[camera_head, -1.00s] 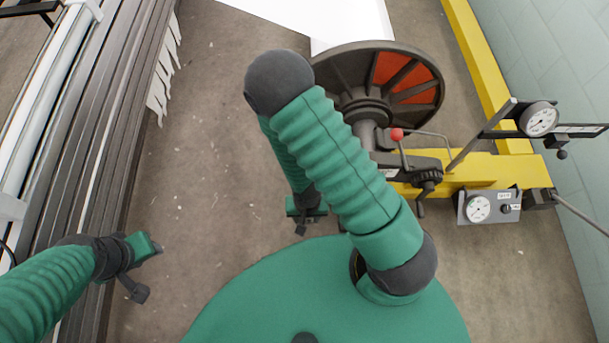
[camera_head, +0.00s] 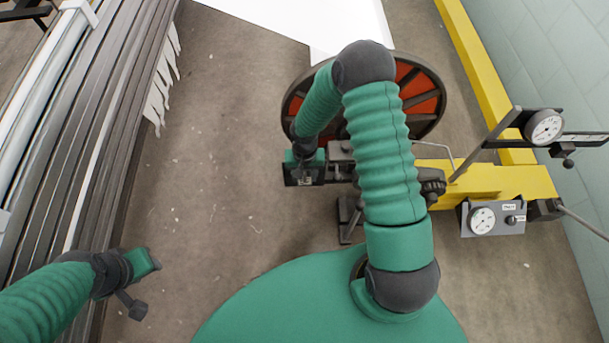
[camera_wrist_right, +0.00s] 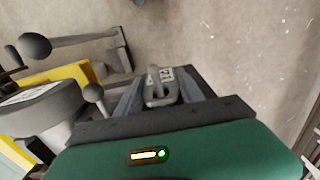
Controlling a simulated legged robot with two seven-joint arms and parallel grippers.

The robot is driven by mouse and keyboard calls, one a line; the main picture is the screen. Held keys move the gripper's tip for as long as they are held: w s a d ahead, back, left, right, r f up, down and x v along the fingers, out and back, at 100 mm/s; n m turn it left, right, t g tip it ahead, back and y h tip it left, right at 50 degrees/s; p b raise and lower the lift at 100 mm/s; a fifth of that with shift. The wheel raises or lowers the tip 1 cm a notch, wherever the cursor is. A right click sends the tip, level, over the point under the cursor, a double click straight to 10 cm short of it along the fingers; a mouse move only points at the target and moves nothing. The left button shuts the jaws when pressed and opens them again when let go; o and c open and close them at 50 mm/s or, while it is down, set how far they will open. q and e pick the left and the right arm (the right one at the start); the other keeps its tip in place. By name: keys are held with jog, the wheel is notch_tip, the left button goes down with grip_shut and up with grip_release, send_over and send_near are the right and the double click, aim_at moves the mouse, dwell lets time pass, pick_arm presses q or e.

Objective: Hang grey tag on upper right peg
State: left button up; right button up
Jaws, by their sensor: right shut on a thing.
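My right gripper (camera_head: 304,180) is beside the left edge of the dark wheel machine in the head view. In the right wrist view its fingers (camera_wrist_right: 160,88) are shut on a small grey tag (camera_wrist_right: 163,75) with a light label face and dark marks. The tag also shows small at the fingertips in the head view (camera_head: 306,182). I cannot make out the upper right peg in either view. My left gripper (camera_head: 142,272) hangs low at the left, near the dark rails and away from the machine; its finger gap is unclear.
A large dark wheel with orange panels (camera_head: 422,103) stands behind my right arm. A yellow frame (camera_head: 500,180) carries dial gauges (camera_head: 543,127) at the right. A black knob lever (camera_wrist_right: 36,46) is at the upper left of the wrist view. Bare floor (camera_head: 220,170) lies between rails and machine.

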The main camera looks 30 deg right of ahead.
jog(key=o, duration=1.3)
jog(key=shift+f, duration=0.1)
